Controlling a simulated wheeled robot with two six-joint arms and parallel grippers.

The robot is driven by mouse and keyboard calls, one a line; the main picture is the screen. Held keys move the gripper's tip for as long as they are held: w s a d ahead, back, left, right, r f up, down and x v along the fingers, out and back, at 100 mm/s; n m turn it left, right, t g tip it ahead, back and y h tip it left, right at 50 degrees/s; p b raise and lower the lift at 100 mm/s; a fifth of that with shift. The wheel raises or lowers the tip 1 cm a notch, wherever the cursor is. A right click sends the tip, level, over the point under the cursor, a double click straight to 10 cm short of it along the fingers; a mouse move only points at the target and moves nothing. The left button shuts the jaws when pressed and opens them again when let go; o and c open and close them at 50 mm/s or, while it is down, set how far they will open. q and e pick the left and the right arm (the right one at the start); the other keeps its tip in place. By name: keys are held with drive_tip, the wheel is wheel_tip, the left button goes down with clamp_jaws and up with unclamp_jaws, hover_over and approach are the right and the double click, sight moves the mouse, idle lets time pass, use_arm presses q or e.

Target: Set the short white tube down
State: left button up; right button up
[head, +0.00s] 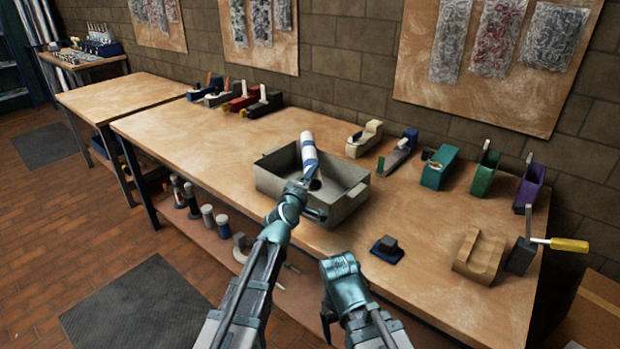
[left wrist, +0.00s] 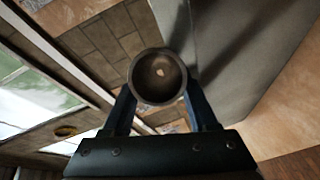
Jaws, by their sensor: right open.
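The white tube (head: 308,147), with a blue band, stands nearly upright, slightly tilted, over the grey bin (head: 350,204). My left gripper (head: 308,184) is at its lower part. In the left wrist view, the round hollow end of the tube (left wrist: 158,76) sits between the two fingers, and the left gripper (left wrist: 160,102) is shut on it. Whether the tube touches the bin is hidden by the gripper. My right gripper (head: 328,318) is open and empty, low at the table's front edge.
The long wooden table (head: 200,120) has clear room left of the bin. Tape dispensers and holders line its back, such as a teal one (head: 438,168). A small dark blue block (head: 387,249) and a wooden cradle (head: 480,256) lie right of the bin. Several bottles stand on the lower shelf.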

use_arm(q)
drive_tip(key=shift+s+d+f, duration=0.1)
drive_tip(key=shift+s+d, duration=0.05)
drive_tip(key=shift+r+p, duration=0.35)
drive_tip(key=shift+p, duration=0.3)
drive_tip(key=p+v, duration=0.1)
drive_tip(key=v, duration=1)
drive_tip(key=shift+s+a, duration=0.2)
drive_tip(key=shift+s, duration=0.05)
drive_tip(key=s+f+m+g, duration=0.7)
drive_tip(key=f+m+g, duration=0.2)
drive_tip(key=f, duration=0.4)
drive_tip(key=s+a+f+m+g+y, duration=0.35)
drive_tip(key=s+a+f+g, duration=0.25)
drive_tip(key=s+a, duration=0.45)
drive_tip(key=s+d+r+m+g+y+p, duration=0.1)
drive_tip(key=s+d+r+m+y+p, duration=0.1)
drive_tip(key=s+d+r+p, duration=0.4)
drive_tip(key=d+r+m+p, duration=0.1)
drive_tip(key=d+r+p, duration=0.3)
drive_tip(key=d+p, duration=0.1)
drive_tip(key=shift+s+r+g, duration=0.3)
drive_tip(key=shift+r, duration=0.05)
